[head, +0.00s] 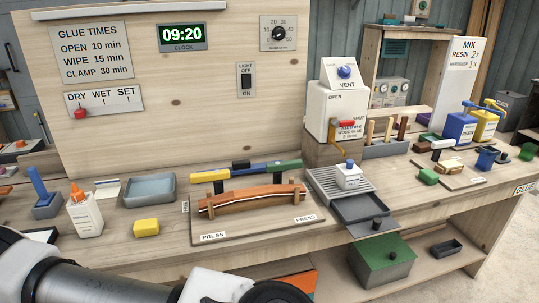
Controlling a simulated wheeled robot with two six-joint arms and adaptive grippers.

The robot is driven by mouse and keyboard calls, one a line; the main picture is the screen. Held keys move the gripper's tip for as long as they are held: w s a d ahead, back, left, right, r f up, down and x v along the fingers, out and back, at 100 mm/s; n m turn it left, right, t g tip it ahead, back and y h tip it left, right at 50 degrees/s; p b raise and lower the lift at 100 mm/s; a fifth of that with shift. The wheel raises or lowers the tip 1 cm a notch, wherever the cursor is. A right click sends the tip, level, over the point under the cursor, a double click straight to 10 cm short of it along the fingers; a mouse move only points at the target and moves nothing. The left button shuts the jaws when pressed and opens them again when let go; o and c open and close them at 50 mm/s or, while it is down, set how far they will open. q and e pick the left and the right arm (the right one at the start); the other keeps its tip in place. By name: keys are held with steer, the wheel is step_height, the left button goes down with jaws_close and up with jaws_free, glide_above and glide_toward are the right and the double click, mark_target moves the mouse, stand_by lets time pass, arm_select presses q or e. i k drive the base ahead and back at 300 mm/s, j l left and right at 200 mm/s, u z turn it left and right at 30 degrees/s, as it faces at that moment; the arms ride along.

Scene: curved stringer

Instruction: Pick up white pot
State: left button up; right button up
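A small white pot (348,176) with a blue knob on top and a label on its front stands upright on a grey slatted drip tray (322,184). It is below and slightly right of the front of a large white dispenser (337,110) with a red lever and yellow spout. Nothing of mine touches the pot. Part of my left arm crosses the bottom left corner, well below and left of the pot; its fingertips do not show. My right gripper is not in view.
A dark sliding tray (364,208) lies in front of the drip tray. A curved wooden strip rests on a press board (230,230) to the left. A rack of handled tools (390,148) stands behind right. A green-lidded box (382,262) is on the lower shelf.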

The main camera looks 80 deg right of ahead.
mark_target(351, 183)
steer(key=z, duration=3.2)
